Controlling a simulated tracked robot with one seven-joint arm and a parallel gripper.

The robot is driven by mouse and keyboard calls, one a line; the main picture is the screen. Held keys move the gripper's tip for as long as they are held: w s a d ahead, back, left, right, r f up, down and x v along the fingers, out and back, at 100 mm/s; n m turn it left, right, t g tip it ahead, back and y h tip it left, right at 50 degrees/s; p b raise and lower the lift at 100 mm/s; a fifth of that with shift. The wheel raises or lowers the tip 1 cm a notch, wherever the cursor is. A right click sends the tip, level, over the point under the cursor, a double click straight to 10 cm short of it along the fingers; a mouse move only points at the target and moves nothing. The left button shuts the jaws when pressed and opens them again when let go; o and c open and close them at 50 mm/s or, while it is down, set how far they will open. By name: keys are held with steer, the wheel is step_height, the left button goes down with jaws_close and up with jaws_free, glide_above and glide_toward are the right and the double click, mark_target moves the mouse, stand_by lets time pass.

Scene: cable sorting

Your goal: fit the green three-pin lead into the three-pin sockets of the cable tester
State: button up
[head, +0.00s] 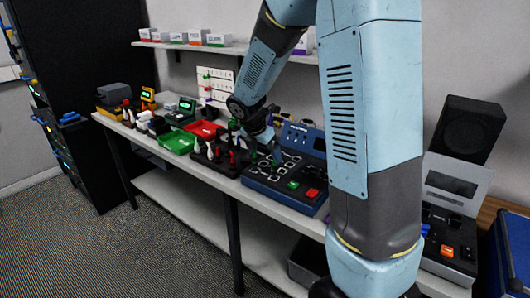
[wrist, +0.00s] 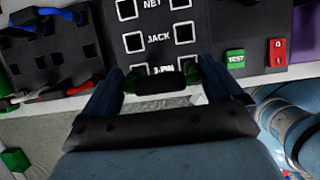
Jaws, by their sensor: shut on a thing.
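My gripper (wrist: 160,86) is shut on the green three-pin lead (wrist: 160,83), a short dark cable with a green plug at each end. The lead lies crosswise between the fingers, just over the 3-PIN row at the near edge of the cable tester (wrist: 158,53). It partly hides the 3-PIN label and that row's sockets. I cannot tell whether the plugs touch the sockets. The NET and JACK rows lie farther up the panel, with white-framed square sockets. In the head view my gripper (head: 265,152) is above the blue tester (head: 299,203), with green showing near the fingertips.
A dark rack (head: 217,164) of upright leads stands left of the tester, close to my gripper. Red (head: 204,130) and green (head: 177,142) trays lie farther left. The tester's green TEST button (wrist: 235,59) and red switch (wrist: 277,52) are on the right of its panel.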

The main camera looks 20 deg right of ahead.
steer(key=shift+f, duration=0.9)
stand_by(1.3)
steer(key=o, duration=0.8)
steer(key=shift+c, duration=0.2)
steer(key=shift+s+r, duration=0.1)
steer(key=shift+r, duration=3.9)
